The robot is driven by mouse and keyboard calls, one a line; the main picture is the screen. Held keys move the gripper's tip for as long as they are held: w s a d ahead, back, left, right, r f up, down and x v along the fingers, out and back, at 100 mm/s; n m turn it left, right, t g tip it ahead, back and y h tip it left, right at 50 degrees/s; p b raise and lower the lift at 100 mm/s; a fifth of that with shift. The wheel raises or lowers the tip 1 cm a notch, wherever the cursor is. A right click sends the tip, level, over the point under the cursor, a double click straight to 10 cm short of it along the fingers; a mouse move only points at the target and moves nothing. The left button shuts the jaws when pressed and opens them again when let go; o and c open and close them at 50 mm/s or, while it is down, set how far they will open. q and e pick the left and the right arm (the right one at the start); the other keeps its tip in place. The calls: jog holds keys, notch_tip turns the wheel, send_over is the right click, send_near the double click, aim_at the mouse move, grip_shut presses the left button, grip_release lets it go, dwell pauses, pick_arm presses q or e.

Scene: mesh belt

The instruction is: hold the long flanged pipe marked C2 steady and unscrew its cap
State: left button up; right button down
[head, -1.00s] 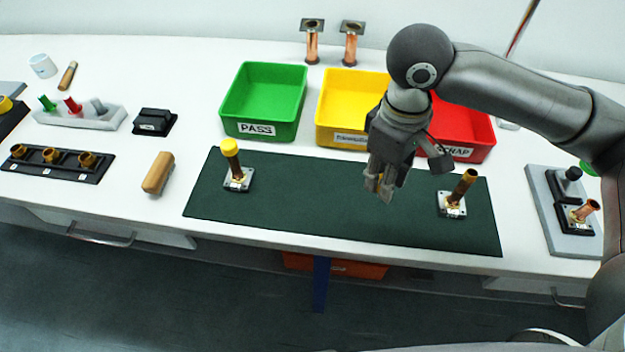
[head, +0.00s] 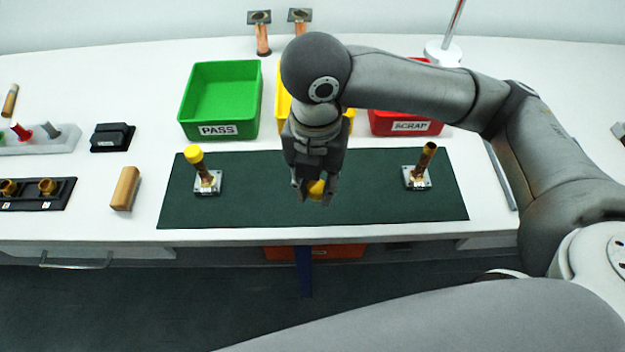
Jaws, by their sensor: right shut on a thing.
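My right gripper (head: 314,195) is shut on a yellow cap (head: 316,187), held above the middle of the dark green mat (head: 260,212). On the mat's right part stands a copper pipe (head: 424,163) on a square grey flange, its dark top end bare and open. On the mat's left part stands another flanged pipe (head: 203,172) with a yellow cap (head: 194,153) on top. Neither is touched by a gripper. Their labels are too small to read, so I cannot tell which is C2. My left gripper is not in view.
Behind the mat stand a green PASS bin (head: 186,113), a yellow bin (head: 281,88) mostly hidden by my arm, and a red SCRAP bin (head: 405,127). Left of the mat lie a wooden block (head: 125,188) and a black block (head: 112,137). Two flanged pipes (head: 263,38) stand at the back.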

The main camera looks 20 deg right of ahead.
jog(key=s+a+n, duration=0.1)
jog(key=a+n, duration=0.1)
jog(key=n, duration=0.5)
jog(key=p, duration=0.4)
send_over(272, 185)
jog(key=shift+n, duration=0.3)
jog(key=f, duration=0.8)
jog(key=shift+s+d+f, duration=0.1)
jog(key=shift+s+f, duration=0.15)
jog(key=shift+s, duration=0.05)
jog(key=shift+w+f, duration=0.3)
jog(key=shift+f, duration=0.15)
notch_tip(272, 185, down, 2)
jog(key=shift+f+p, duration=0.15)
jog(key=shift+p, duration=0.4)
jog(key=shift+f, duration=0.4)
jog(key=shift+f, duration=0.1)
jog(key=c, duration=1.2)
grip_release()
